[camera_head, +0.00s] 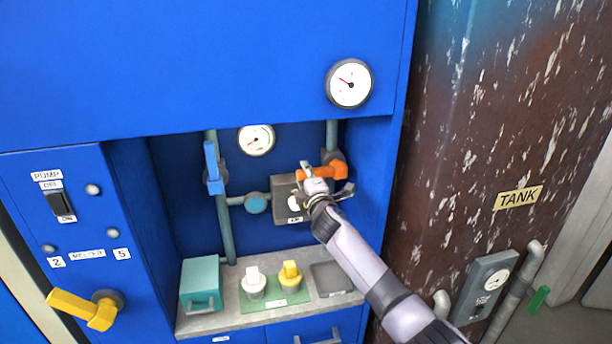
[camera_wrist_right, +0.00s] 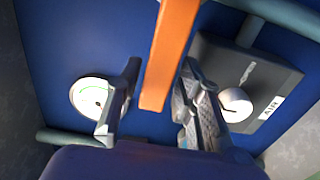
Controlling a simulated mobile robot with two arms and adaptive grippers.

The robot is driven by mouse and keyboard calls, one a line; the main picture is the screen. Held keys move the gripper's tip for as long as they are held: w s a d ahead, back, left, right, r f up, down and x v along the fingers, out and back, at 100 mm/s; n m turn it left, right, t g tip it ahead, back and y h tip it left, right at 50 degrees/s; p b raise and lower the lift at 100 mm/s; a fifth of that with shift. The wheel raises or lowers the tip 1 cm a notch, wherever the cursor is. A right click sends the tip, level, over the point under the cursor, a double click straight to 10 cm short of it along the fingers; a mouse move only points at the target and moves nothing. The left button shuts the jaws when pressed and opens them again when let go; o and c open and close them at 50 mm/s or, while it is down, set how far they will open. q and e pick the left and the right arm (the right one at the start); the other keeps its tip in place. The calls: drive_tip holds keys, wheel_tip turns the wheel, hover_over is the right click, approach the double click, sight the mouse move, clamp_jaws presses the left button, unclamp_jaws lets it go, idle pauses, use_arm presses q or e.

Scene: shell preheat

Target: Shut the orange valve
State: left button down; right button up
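The orange valve (camera_head: 325,171) sits on the vertical pipe at the right of the blue recess; its handle lies roughly level and points left. My right gripper (camera_head: 313,180) is at the handle's left end and hides part of it. In the right wrist view the orange handle (camera_wrist_right: 168,60) comes down between the two fingers of my right gripper (camera_wrist_right: 155,98). The fingers are spread, with a visible gap between the left finger and the handle. Contact with the right finger cannot be told. My left gripper is not in view.
A grey box labelled AIR (camera_wrist_right: 248,85) with a white knob is close beside the right finger. A blue valve handle (camera_head: 213,168) is on the left pipe. A counter (camera_head: 215,318) below holds a teal box (camera_head: 200,284) and white and yellow items. A rusty tank (camera_head: 480,130) stands right.

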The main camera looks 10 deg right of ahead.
drive_tip(key=shift+o, duration=0.4)
drive_tip(key=shift+s+r, duration=0.1)
drive_tip(key=s, duration=1.1)
drive_tip(key=shift+s+d, duration=0.2)
drive_tip(key=shift+s, duration=0.2)
